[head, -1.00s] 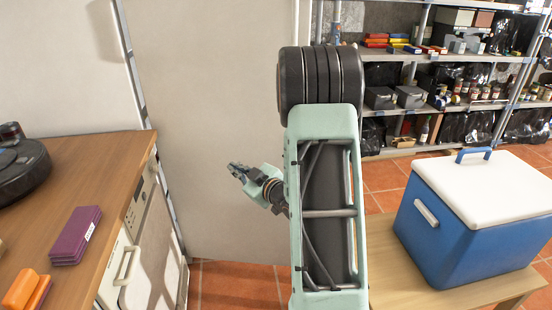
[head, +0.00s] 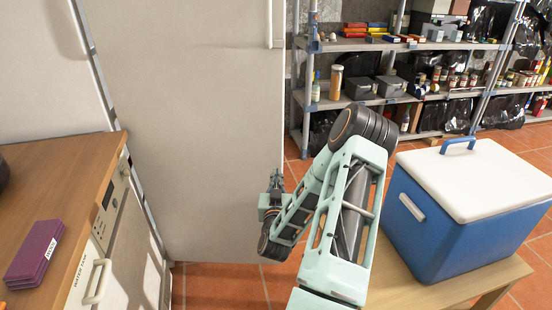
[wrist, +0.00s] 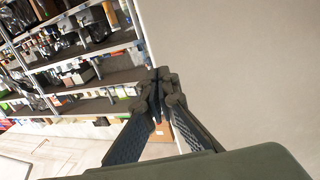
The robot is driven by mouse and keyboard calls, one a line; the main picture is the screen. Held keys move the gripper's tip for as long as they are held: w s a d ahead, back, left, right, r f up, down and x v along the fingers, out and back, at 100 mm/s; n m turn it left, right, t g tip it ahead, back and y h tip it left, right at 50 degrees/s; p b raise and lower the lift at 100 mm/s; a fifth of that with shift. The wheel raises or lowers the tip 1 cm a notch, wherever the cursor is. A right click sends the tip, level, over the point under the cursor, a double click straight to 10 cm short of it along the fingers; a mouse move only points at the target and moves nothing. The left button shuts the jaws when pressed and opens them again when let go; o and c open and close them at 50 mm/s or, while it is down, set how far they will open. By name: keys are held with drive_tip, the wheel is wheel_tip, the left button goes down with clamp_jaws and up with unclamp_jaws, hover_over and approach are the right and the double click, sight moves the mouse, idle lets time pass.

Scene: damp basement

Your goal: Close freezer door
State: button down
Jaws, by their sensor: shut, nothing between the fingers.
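The freezer door (head: 195,130) is a tall, flat, pale panel in the middle of the head view. A light vertical handle (head: 278,22) shows near its upper right edge. How far it stands open is hard to tell. My gripper (head: 273,182) is just left of the panel's right edge in the head view, its fingers shut and empty. In the wrist view, the dark fingertips (wrist: 159,88) meet beside the edge of the pale panel (wrist: 235,75), which fills the right side. I cannot tell whether they touch it.
A wooden counter (head: 70,170) with a purple box (head: 35,253) and a white appliance under it stands at left. A blue cooler with a white lid (head: 465,215) sits on a low wooden table (head: 470,287) at right. Metal shelves (head: 350,102) stand behind; tiled floor shows between.

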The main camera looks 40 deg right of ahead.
sight(277, 153)
drive_tip(key=x, duration=1)
drive_tip(key=shift+w+d+b, duration=0.1)
drive_tip(key=shift+w+b, duration=0.05)
drive_tip(key=shift+b, duration=0.25)
drive_tip(key=shift+w+f, duration=0.1)
